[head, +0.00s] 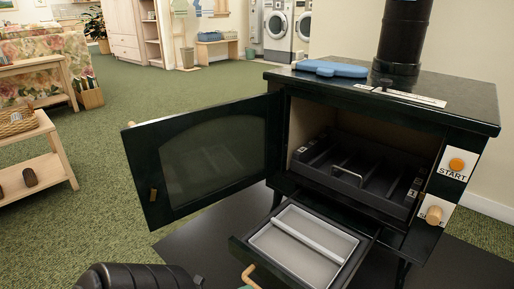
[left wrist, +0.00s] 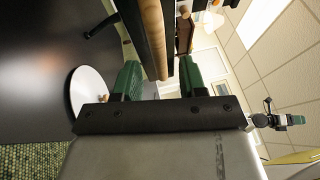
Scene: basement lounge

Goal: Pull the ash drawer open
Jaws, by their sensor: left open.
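The ash drawer (head: 300,243) is pulled partly out beneath the firebox of the dark green stove (head: 420,115). It holds a pale grey tray with a light bar lying across it. Its wooden handle (head: 250,276) is on the drawer's front. In the left wrist view, the wooden handle (left wrist: 152,35) runs between the green fingers of my left gripper (left wrist: 157,66). That gripper is open, with a gap on the finger sides. In the head view only a green sliver of it shows at the bottom edge, by the handle. A small arm with green tips, likely my right one, shows in the left wrist view.
The stove's glass door (head: 210,155) stands swung open to the left, above and beside the drawer. A black grate (head: 360,175) sits in the firebox. A blue item (head: 330,68) lies on the stove top. START knob (head: 456,164) is at right.

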